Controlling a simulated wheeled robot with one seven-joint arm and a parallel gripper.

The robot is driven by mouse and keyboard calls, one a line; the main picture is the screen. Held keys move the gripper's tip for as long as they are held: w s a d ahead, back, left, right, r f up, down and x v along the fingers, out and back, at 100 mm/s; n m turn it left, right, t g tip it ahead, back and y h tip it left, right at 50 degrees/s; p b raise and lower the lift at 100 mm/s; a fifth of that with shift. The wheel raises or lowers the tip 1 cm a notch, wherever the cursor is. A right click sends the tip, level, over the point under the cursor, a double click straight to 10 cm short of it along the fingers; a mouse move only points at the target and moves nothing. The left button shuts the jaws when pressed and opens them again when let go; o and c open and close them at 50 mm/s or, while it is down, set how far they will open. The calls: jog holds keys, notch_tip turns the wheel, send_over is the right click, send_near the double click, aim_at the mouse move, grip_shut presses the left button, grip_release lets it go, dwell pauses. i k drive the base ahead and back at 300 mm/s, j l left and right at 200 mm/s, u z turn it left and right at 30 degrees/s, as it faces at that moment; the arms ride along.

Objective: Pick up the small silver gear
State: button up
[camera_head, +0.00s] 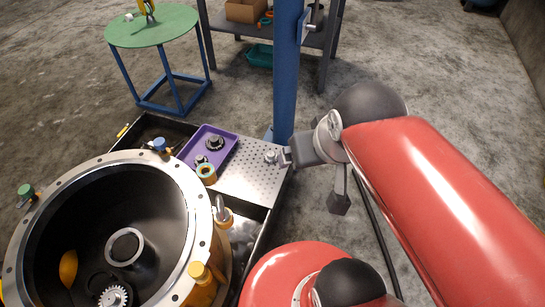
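A small silver toothed gear (113,296) lies inside the large dark round housing, near its bottom edge in the picture. A small silver piece (271,156) is at the tip of my gripper (284,157), over the right edge of the perforated metal plate. It may be a small gear, but it is too small to tell. My gripper reaches in from the right. Its fingers touch or nearly touch this piece; I cannot tell whether they are closed on it. Two dark gear-like parts (214,142) lie in the purple tray.
The large housing (201,205) with a bolted silver rim fills the lower left. The purple tray (231,139) and an orange-ringed part (207,172) are beside the perforated plate (246,183). A blue post (287,75) stands close behind my gripper. A green round table (165,30) is farther back.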

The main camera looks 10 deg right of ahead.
aim_at(271, 158)
jog(key=i+l+u, duration=0.25)
jog(key=l+u, duration=0.25)
jog(key=l, duration=0.15)
jog(key=i+l+u, duration=0.25)
jog(key=l, duration=0.15)
jog(key=k, duration=0.1)
